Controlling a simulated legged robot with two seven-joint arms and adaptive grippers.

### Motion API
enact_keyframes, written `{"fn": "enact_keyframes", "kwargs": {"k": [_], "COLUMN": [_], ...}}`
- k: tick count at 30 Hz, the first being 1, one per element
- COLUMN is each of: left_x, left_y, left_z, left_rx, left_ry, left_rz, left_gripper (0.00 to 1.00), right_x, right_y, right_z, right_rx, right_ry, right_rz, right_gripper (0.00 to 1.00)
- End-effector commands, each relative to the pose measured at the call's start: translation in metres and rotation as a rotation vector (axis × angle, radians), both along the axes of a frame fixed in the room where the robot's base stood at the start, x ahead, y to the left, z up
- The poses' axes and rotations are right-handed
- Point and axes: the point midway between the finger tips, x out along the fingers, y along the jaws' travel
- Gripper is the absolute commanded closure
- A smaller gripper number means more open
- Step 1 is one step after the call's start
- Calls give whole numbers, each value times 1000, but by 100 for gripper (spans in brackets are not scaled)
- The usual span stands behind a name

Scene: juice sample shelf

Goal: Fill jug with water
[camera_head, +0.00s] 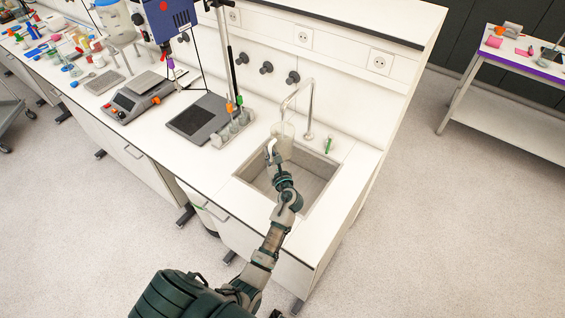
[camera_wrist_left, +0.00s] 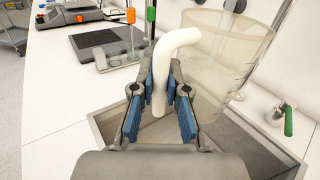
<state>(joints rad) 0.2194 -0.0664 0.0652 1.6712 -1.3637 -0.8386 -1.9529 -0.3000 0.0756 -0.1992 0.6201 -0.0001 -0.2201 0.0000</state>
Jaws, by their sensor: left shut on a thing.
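A clear jug (camera_head: 285,143) with a white handle (camera_head: 270,150) is over the back of the sink (camera_head: 317,188), beneath the spout of the tap (camera_head: 310,108). My left gripper (camera_head: 277,168) is shut on the jug's handle. The left wrist view shows the handle (camera_wrist_left: 162,88) between the fingers of my left gripper (camera_wrist_left: 163,82) and the see-through jug (camera_wrist_left: 222,50) behind it, roughly upright. I cannot tell whether it holds water. My right gripper is not in view.
A green-handled valve (camera_head: 328,145) is right of the tap. Left of the sink are a holder (camera_head: 232,132) with upright rods and a dark-topped device (camera_head: 190,122). Scales (camera_head: 130,100) and clutter fill the counter farther left.

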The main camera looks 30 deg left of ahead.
Motion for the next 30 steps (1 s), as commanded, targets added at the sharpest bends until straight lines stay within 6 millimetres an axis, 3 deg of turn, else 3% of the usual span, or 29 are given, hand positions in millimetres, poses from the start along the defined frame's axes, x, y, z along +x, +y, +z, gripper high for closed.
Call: {"fn": "enact_keyframes", "kwargs": {"k": [1,6,15,19,30], "left_x": [-9,-42,-94,-102,-102], "left_y": [-4,-17,-40,-43,-43], "left_z": [6,7,4,3,2], "left_rx": [0,1,1,0,0], "left_ry": [0,-1,-1,-2,-3], "left_rz": [-1,-1,0,-1,0], "left_gripper": [100,100,100,100,100], "right_x": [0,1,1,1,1], "right_y": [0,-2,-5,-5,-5], "right_z": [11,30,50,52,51], "right_rx": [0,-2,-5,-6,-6], "right_ry": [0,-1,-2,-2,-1], "right_rz": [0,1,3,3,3], "right_gripper": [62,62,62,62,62]}}
